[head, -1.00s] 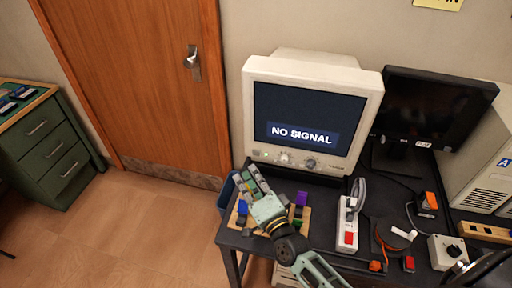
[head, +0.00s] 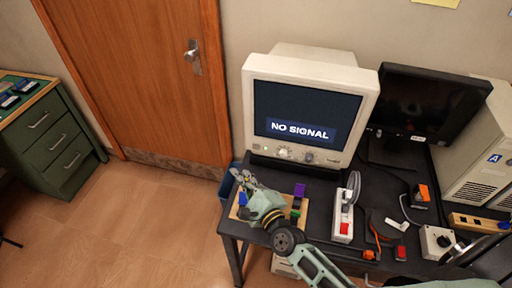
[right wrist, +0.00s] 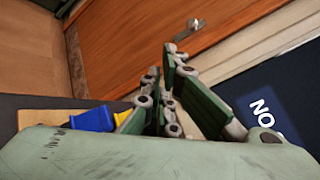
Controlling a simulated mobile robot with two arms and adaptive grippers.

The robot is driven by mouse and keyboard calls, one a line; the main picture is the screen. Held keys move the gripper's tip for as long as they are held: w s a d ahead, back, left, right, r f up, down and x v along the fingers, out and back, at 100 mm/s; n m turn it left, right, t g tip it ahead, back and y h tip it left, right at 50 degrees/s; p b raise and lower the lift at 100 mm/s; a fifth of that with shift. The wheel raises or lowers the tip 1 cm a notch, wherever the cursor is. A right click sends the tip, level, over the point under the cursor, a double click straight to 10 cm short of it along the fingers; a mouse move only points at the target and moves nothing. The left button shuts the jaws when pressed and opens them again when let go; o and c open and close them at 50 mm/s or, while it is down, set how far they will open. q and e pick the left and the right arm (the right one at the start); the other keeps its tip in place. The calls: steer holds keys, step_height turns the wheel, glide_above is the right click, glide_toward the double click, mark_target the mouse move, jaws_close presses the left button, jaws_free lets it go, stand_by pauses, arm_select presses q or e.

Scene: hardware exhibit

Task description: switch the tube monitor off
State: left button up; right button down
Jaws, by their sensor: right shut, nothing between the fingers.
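The tube monitor (head: 362,100) is a beige CRT on the dark table. Its lit screen (head: 305,112) reads "NO SIGNAL", also partly seen in the right wrist view (right wrist: 262,112). Knobs (head: 308,156) sit on the bezel below the screen, with a small green light at the bezel's left. My right gripper (head: 236,174) is shut and empty, in front of and left of the monitor's lower left corner, apart from the knobs. Its closed fingers (right wrist: 162,65) point toward the door in the right wrist view.
A wooden board (head: 236,213) with coloured blocks lies under my right gripper. A white power strip with a red switch (head: 344,229) stands right of it. A black flat monitor (head: 425,105) is behind right. A control box (head: 436,243) is front right.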

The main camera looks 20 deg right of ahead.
mark_target(256, 147)
steer(key=w+d+b, duration=0.2)
steer(key=w+d, duration=0.3)
steer(key=w, duration=0.2)
steer(key=shift+b, duration=0.3)
steer(key=shift+w, duration=0.1)
steer(key=shift+w, duration=0.1)
stand_by(1.1)
steer(key=shift+w+d, duration=0.2)
steer(key=shift+w, duration=0.05)
steer(key=shift+w+d+b, duration=0.25)
steer(key=shift+w+b, duration=0.1)
steer(key=shift+b, duration=0.1)
stand_by(0.7)
steer(key=shift+s+a+p, duration=0.35)
steer(key=shift+s+a, duration=0.15)
steer(key=shift+s, duration=0.25)
